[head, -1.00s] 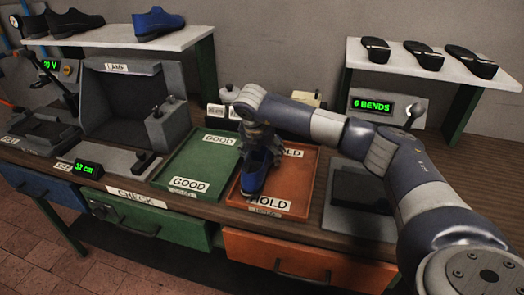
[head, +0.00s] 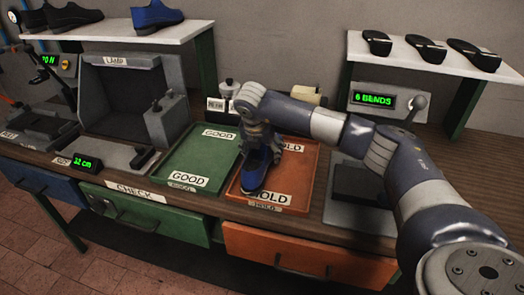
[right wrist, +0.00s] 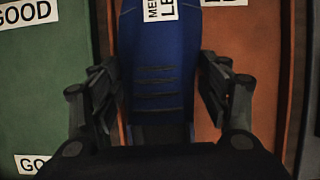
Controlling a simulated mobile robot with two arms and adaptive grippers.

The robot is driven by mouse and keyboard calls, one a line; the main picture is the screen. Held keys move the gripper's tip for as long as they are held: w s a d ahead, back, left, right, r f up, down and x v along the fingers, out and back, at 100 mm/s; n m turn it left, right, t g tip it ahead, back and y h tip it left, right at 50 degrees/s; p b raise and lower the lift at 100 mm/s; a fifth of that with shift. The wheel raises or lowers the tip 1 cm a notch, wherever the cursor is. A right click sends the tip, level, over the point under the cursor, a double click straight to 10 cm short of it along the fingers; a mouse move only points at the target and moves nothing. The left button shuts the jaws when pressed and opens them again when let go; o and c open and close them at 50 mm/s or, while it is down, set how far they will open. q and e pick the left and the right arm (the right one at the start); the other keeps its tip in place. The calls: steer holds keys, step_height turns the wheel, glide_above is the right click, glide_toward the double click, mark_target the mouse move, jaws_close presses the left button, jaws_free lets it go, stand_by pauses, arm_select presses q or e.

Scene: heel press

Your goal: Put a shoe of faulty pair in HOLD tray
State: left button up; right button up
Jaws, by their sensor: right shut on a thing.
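A blue shoe (head: 254,172) is in my right gripper (head: 262,146), over the left part of the orange HOLD tray (head: 302,168). In the right wrist view the blue shoe (right wrist: 158,70) lies between the two fingers of the gripper (right wrist: 160,100), with a white label partly in view at the top. The shoe's toe points toward the tray's front edge. I cannot tell whether its sole touches the tray floor. The gripper hides the shoe's heel end in the head view. My left gripper does not show.
A green GOOD tray (head: 190,160) stands directly left of the HOLD tray and looks empty. A bend tester (head: 360,185) stands to the right. Shelves at the back hold blue and black shoes (head: 156,16) and several dark soles (head: 425,48).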

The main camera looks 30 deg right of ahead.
steer(key=o, duration=1.4)
steer(key=shift+c, duration=0.2)
steer(key=shift+o, duration=0.4)
steer(key=v, duration=1.2)
steer(key=shift+f, duration=0.1)
